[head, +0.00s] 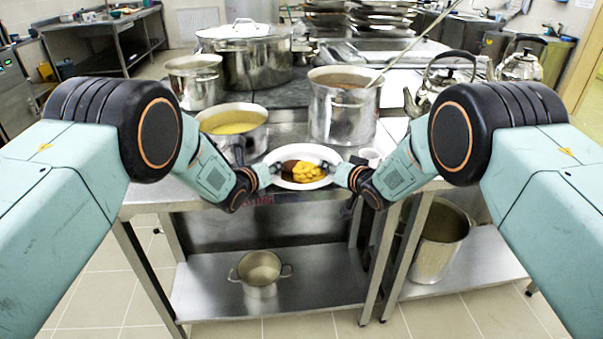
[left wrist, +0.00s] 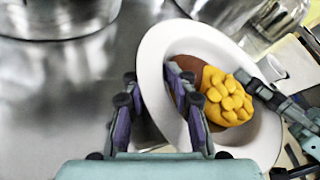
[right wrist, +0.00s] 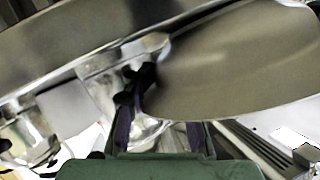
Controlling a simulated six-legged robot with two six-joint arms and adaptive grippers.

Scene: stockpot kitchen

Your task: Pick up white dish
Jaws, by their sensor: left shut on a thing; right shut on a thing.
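The white oval dish (head: 302,149) holds yellow chunks (head: 308,172) and a brown portion. It is between my two grippers at the front of the steel table. My left gripper (head: 273,170) is shut on the dish's left rim, with one finger inside the dish in the left wrist view (left wrist: 152,85). My right gripper (head: 336,171) is shut on the right rim. The right wrist view shows the dish's shaded underside (right wrist: 240,70), which hides one finger. The dish appears held clear of the tabletop, but its exact height is hard to tell.
A pot of yellow soup (head: 232,128) stands behind the dish to the left. A tall stockpot (head: 343,115) with a ladle stands behind to the right. A small white cup (head: 370,156) is right of the dish. Kettles (head: 440,80) stand further right.

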